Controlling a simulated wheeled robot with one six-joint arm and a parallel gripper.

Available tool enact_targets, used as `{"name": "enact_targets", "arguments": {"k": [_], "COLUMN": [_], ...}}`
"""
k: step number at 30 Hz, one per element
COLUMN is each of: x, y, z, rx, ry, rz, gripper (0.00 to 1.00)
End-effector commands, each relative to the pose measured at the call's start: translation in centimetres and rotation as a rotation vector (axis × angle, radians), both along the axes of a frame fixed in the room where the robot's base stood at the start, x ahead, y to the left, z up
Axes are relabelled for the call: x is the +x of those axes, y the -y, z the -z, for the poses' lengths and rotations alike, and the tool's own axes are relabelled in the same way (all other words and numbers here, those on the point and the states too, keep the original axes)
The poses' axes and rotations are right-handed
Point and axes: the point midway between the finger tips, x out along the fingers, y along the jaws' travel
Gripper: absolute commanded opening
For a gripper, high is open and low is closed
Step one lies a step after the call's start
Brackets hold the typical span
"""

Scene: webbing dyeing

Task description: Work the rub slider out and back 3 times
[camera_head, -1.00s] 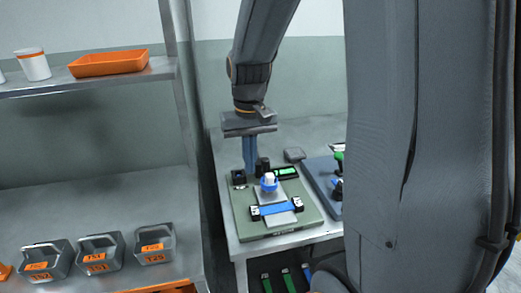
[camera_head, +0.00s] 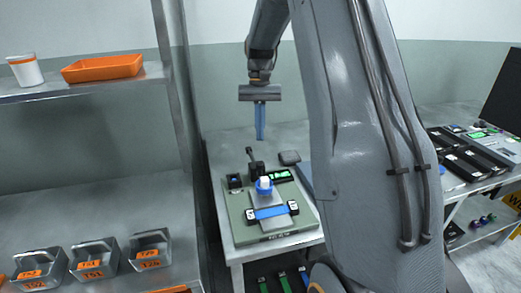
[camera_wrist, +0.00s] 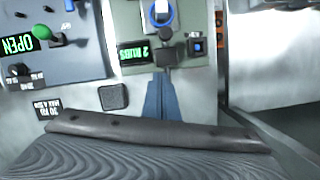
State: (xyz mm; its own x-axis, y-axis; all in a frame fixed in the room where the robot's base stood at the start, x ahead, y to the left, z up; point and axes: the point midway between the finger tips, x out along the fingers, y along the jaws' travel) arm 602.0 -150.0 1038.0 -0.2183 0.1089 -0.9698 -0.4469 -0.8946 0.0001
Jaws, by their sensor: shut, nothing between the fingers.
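The rub tester (camera_head: 235,228) has a green base on a bench. It carries a grey plate with a blue strip (camera_head: 270,212) between two black clamps, and a white knob with a blue ring (camera_head: 264,187). A black upright lever (camera_head: 255,164) stands behind the knob; I cannot tell which part is the rub slider. The green display (camera_wrist: 135,54) appears to read "2 RUBS", upside down in the wrist view. My gripper (camera_head: 260,137) is shut and empty, pointing down above and behind the tester, apart from it. Its blue fingers also show in the wrist view (camera_wrist: 161,95).
A grey block (camera_head: 289,158) lies behind the tester. A second device (camera_wrist: 60,50) with a green knob and "OPEN" display stands beside it. A shelf rack (camera_head: 110,83) with an orange tray and grey bins stands left. My arm hides part of the bench.

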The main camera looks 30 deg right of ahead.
Motion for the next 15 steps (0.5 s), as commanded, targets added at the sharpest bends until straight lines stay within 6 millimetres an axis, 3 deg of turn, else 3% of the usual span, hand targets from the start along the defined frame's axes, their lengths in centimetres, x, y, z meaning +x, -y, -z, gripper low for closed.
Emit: {"name": "enact_targets", "arguments": {"k": [7,15], "x": [-1.2,-4.1], "y": [-0.6,-2.0], "z": [4.6,4.5], "rx": [0.001,0.0], "ry": [-0.004,0.0], "rz": [-0.001,-0.001], "gripper": [0.0,0.0]}}
